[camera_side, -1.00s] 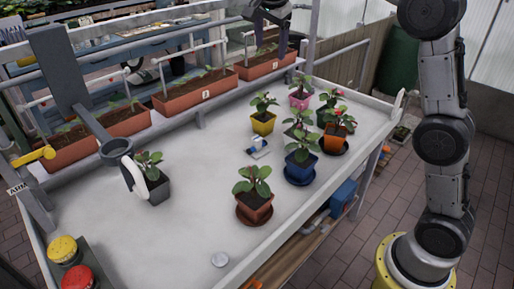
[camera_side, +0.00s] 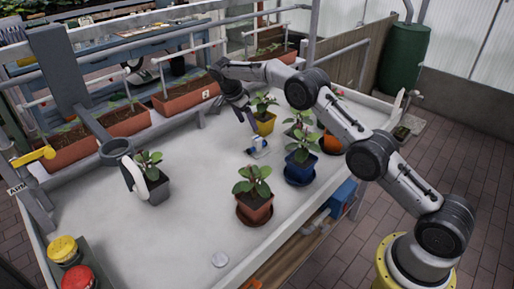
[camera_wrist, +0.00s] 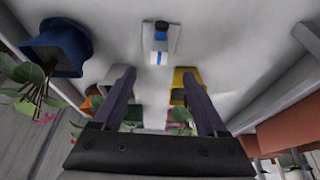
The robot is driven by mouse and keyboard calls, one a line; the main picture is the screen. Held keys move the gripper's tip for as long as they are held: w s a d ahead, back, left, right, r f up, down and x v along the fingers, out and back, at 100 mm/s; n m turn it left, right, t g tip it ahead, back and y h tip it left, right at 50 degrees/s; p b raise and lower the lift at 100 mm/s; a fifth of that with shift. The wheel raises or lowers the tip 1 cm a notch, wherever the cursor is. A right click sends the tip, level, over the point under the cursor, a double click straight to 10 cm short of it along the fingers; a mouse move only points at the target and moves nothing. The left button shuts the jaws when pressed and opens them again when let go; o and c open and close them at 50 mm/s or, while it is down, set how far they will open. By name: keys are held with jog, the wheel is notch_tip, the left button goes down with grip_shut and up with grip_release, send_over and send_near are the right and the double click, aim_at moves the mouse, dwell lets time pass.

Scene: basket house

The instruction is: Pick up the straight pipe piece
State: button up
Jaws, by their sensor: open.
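A small white and blue piece (camera_side: 258,146) lies on the white table beside the yellow pot. In the wrist view it (camera_wrist: 158,52) sits on a small flat grey plate, ahead of the fingertips and roughly centred between them. I cannot tell for certain that it is the straight pipe piece. My gripper (camera_wrist: 155,70) is open and empty, with its two dark fingers well apart. In the side view my gripper (camera_side: 246,112) points down above the table, behind the piece and left of the yellow pot.
A yellow pot (camera_side: 265,126) stands close to my gripper. A blue pot (camera_side: 299,171), an orange pot (camera_side: 331,143) and a terracotta pot (camera_side: 255,208) hold plants nearby. Planter troughs (camera_side: 186,97) line the back edge. A dark pot (camera_side: 157,187) stands left. The table's middle is clear.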

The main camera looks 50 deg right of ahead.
aim_at(257, 138)
jog(key=x, duration=0.5)
jog(key=shift+d+f, duration=0.15)
jog(key=shift+f, duration=0.2)
jog(key=shift+x, duration=2.65)
jog(key=shift+d+r, duration=0.15)
grip_shut()
